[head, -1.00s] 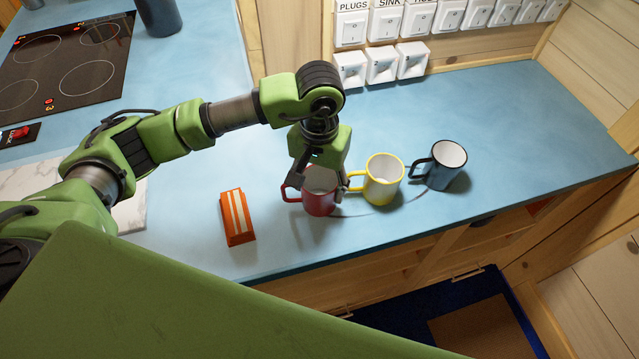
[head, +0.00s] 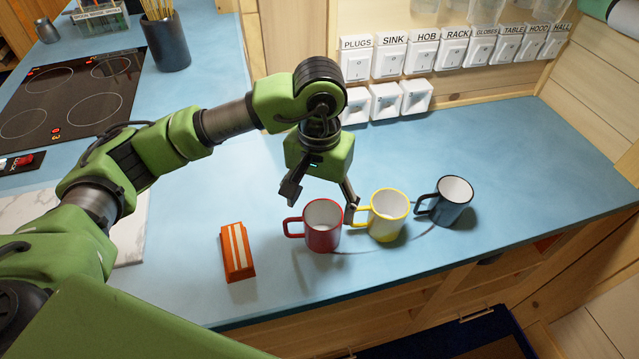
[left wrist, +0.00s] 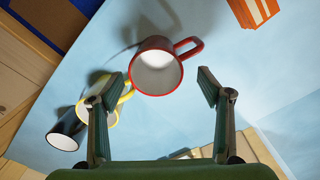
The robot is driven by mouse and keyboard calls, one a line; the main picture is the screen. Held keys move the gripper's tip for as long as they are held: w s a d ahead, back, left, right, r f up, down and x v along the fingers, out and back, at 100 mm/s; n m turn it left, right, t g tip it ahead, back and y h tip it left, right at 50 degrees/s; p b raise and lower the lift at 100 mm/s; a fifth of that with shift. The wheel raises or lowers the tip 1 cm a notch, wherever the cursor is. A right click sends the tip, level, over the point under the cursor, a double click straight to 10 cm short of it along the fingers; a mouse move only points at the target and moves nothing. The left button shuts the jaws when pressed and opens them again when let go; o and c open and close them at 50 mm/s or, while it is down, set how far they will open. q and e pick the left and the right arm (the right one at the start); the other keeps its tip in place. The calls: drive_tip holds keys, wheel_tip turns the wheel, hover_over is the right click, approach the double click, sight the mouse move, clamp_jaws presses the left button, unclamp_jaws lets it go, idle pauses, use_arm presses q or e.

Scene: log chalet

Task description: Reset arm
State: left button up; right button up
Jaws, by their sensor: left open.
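My left gripper (head: 320,198) is open and empty, raised above and behind the red mug (head: 322,236) in the head view. The red mug stands upright on the blue counter with its handle to the left. In the left wrist view the red mug (left wrist: 156,72) lies ahead of the spread fingers (left wrist: 158,98), apart from them. A yellow mug (head: 385,224) stands right of the red one, partly behind a finger in the left wrist view (left wrist: 112,105). A dark blue mug (head: 455,212) stands further right. My right gripper is not in view.
An orange striped block (head: 238,252) lies left of the red mug. Switches (head: 420,55) line the back wall. A hob (head: 72,92) and a dark pot of sticks (head: 167,45) are at the back left. The counter (head: 540,150) is clear at the right.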

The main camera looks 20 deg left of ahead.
use_arm(q)
wheel_tip(320, 180, up, 8)
drive_tip(key=b, duration=0.1)
